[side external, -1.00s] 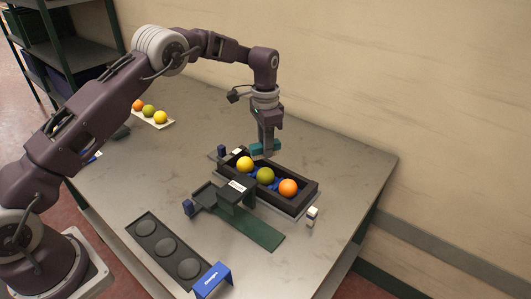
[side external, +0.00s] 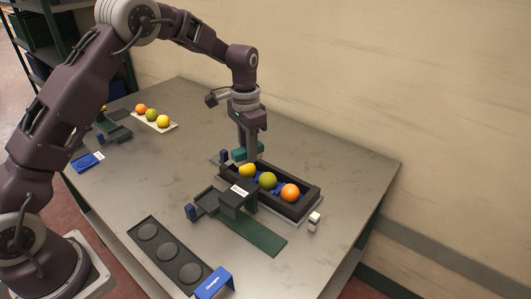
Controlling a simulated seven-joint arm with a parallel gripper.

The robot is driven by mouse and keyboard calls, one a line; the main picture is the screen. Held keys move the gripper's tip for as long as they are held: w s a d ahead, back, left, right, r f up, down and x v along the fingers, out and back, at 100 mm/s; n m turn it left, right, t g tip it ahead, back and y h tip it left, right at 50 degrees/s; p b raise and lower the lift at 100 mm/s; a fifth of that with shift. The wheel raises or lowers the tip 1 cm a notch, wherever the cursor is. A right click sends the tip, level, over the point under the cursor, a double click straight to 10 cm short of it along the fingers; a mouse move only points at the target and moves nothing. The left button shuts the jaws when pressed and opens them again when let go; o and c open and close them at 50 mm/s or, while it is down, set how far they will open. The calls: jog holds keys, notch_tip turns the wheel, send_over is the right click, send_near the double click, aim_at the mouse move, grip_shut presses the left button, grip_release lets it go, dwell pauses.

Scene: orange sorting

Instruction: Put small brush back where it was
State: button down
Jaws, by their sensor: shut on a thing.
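My gripper (side external: 247,156) points down over the back-left end of the dark fruit tray. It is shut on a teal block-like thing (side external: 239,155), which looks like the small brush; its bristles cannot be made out. The brush is held level near the yellow fruit; whether it touches the tray or anything below cannot be told. The dark tray (side external: 308,205) holds a yellow fruit (side external: 247,170), a green fruit (side external: 267,180) and an orange fruit (side external: 290,192) in a row.
A dark stepped fixture (side external: 237,201) with a green strip (side external: 262,238) stands in front of the tray. A small white block (side external: 314,217) is at right. A dark tray with round recesses (side external: 198,287) and a blue sign (side external: 213,284) lie in front. A fruit-lined card (side external: 169,128) lies behind left.

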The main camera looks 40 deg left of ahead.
jog(key=s+a+f+m, duration=0.1)
jog(key=s+a+f, duration=0.15)
jog(key=s, duration=0.85)
jog(key=s+a+f+m, duration=0.1)
jog(key=s+a+f, duration=0.15)
jog(key=s, duration=0.75)
jog(key=s+f+m, duration=0.2)
jog(key=s+d+f+m, duration=0.1)
jog(key=s+f+m, duration=0.1)
jog(key=s+d+f+m, duration=0.1)
jog(key=s+m, duration=0.1)
jog(key=s, duration=0.1)
jog(key=shift+f, duration=0.4)
jog(key=shift+w+a+f, duration=0.15)
jog(key=shift+w+f, duration=0.05)
jog(key=shift+f, duration=0.5)
jog(key=shift+f, duration=0.65)
jog(key=c, duration=1.1)
grip_release()
